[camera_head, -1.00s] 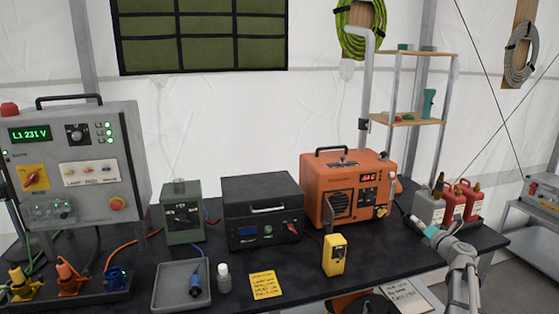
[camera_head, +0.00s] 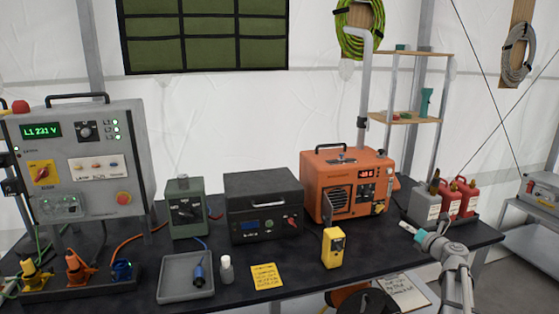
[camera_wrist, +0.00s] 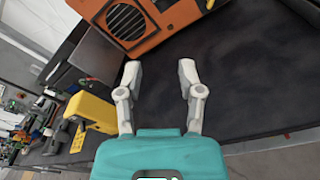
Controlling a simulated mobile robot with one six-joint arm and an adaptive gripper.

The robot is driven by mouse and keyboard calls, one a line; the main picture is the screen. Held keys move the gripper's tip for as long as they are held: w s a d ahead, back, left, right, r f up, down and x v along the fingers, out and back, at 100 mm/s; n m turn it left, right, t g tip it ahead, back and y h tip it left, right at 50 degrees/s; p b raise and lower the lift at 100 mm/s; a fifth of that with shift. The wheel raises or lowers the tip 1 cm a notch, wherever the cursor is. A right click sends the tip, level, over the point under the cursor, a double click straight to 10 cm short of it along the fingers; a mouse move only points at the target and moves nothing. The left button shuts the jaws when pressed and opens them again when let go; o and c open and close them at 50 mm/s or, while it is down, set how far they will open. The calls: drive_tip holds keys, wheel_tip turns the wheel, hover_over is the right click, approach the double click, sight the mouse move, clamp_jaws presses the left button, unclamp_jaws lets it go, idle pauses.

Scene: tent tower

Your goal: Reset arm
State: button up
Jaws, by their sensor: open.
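My gripper (camera_head: 408,230) is at the right end of the black table, in front of the orange generator box and the fuel cans. In the wrist view my gripper (camera_wrist: 159,75) shows two pale fingers spread apart with nothing between them. Beyond the fingertips are the black table top (camera_wrist: 245,85) and the orange generator box (camera_wrist: 135,25). The yellow handheld device (camera_wrist: 92,113) is left of the fingers in the wrist view and apart from them. In the head view my arm (camera_head: 455,265) rises from the lower right.
The orange generator box (camera_head: 347,185), a black case (camera_head: 262,205), a green box (camera_head: 186,207) and a grey control panel (camera_head: 75,165) line the table's back. A grey tray (camera_head: 172,285) and the yellow device (camera_head: 333,247) are nearer the front. Fuel cans (camera_head: 460,197) stand at right.

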drive_tip(key=s+a+f+n+g, duration=0.1)
drive_tip(key=a+n, duration=0.2)
drive_tip(key=a, duration=0.1)
drive_tip(key=s+a+f+n+g+y, duration=0.1)
drive_tip(key=a+f+n+g, duration=0.1)
drive_tip(key=a+n, duration=0.1)
drive_tip(key=s+a+f+n+g, duration=0.1)
drive_tip(key=a+f+n, duration=0.1)
drive_tip(key=a+n, duration=0.2)
drive_tip(key=shift+a+y, duration=0.3)
drive_tip(key=shift+y, duration=0.1)
drive_tip(key=s+a+f+n+g+h, duration=0.2)
drive_tip(key=s+a+f+n+g, duration=0.85)
drive_tip(key=n, duration=0.65)
drive_tip(key=s+a+f+n+h, duration=0.2)
drive_tip(key=s+a+n+h, duration=0.3)
drive_tip(key=s+n, duration=0.65)
wheel_tip(320, 180, down, 10)
drive_tip(key=s+g+b, duration=0.2)
drive_tip(key=b, duration=0.8)
wheel_tip(320, 180, up, 20)
drive_tip(key=p, duration=2)
drive_tip(key=shift+s+d+r, duration=0.15)
drive_tip(key=shift+s+r, duration=0.05)
